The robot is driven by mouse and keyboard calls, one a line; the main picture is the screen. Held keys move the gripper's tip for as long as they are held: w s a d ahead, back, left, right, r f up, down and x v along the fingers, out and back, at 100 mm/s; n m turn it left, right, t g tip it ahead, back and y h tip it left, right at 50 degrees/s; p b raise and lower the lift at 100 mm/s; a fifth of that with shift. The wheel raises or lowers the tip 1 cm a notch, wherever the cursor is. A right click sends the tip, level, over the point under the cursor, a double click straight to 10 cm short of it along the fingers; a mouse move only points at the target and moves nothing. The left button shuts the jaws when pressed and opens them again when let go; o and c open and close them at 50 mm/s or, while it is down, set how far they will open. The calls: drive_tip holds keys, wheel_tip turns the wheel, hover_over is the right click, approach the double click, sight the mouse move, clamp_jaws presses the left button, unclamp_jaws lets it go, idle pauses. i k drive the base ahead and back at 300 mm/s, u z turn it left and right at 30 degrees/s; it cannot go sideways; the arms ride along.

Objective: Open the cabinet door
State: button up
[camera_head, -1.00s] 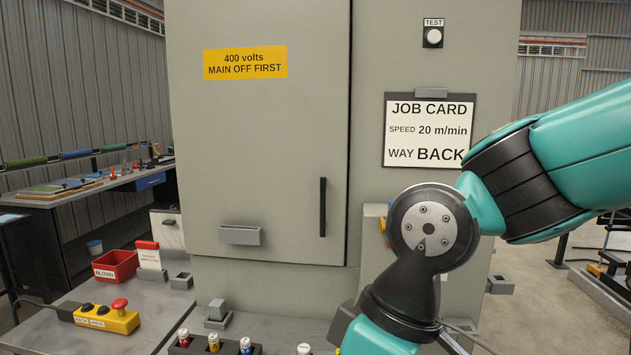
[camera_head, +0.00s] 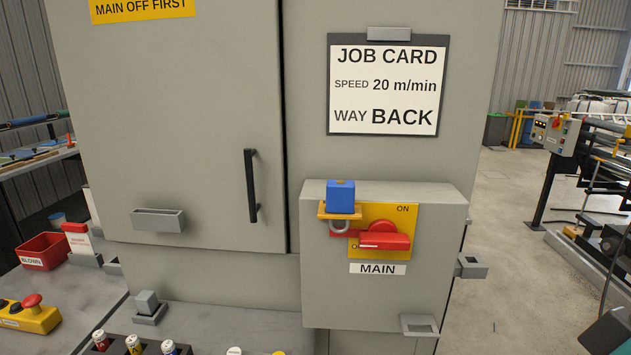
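The grey cabinet door (camera_head: 190,110) fills the left and middle of the head view and is shut flush in its frame. Its upright black bar handle (camera_head: 251,186) is near the door's right edge, with nothing touching it. Right of the door, a grey box carries the main switch, whose red handle (camera_head: 384,241) lies roughly level on a yellow plate. A blue padlock (camera_head: 341,197) sits at the plate's upper left, its shackle by a red part. My gripper is not in view; only a bit of my arm shows at the lower right corner.
A job card (camera_head: 384,85) reads speed 20 m/min, way BACK. A small grey tray (camera_head: 158,220) juts from the door's lower part. The bench below holds a red bin (camera_head: 44,250), a yellow button box (camera_head: 30,316) and fuses along the front. Open floor lies at right.

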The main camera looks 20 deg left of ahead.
sight(175, 106)
drive_tip(key=k, duration=0.55)
drive_tip(key=u, duration=0.95)
drive_tip(key=i, duration=0.5)
